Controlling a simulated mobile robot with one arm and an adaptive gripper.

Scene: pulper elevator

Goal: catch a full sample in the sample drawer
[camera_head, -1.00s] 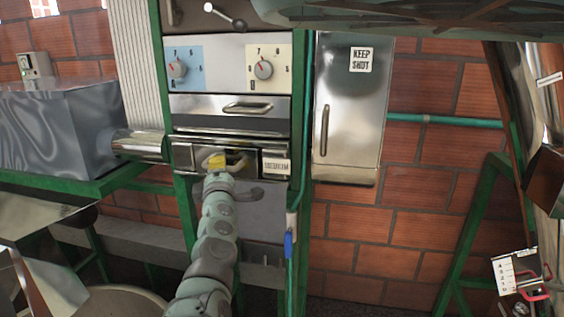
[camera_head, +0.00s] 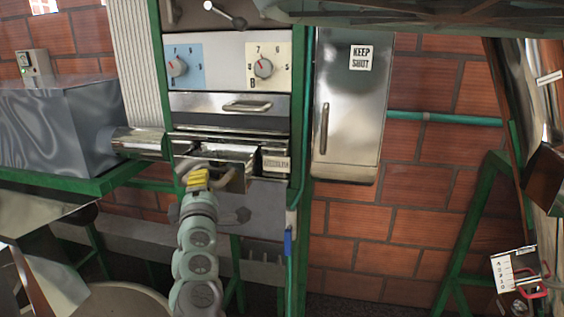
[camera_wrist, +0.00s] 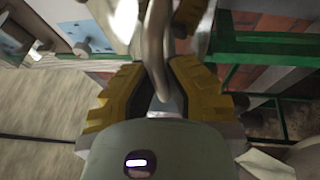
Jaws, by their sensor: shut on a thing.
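The sample drawer (camera_head: 232,153) projects from the grey machine front below a handled panel, beside a label plate too small to read surely. Its shiny top is visible, but I cannot tell what is inside. My gripper (camera_head: 196,177), with yellow fingers, is at the drawer's curved metal handle (camera_head: 212,168). In the wrist view the fingers of my gripper (camera_wrist: 158,82) close on the metal handle bar (camera_wrist: 156,45). The drawer's far inside is hidden by its front and my arm.
Above are two dials (camera_head: 263,68) and a ball-ended lever (camera_head: 226,14). A metal cabinet (camera_head: 348,110) marked "KEEP SHUT" stands right. A steel box (camera_head: 55,128) and pipe lie left. A green frame post (camera_head: 303,130) stands close by on the right.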

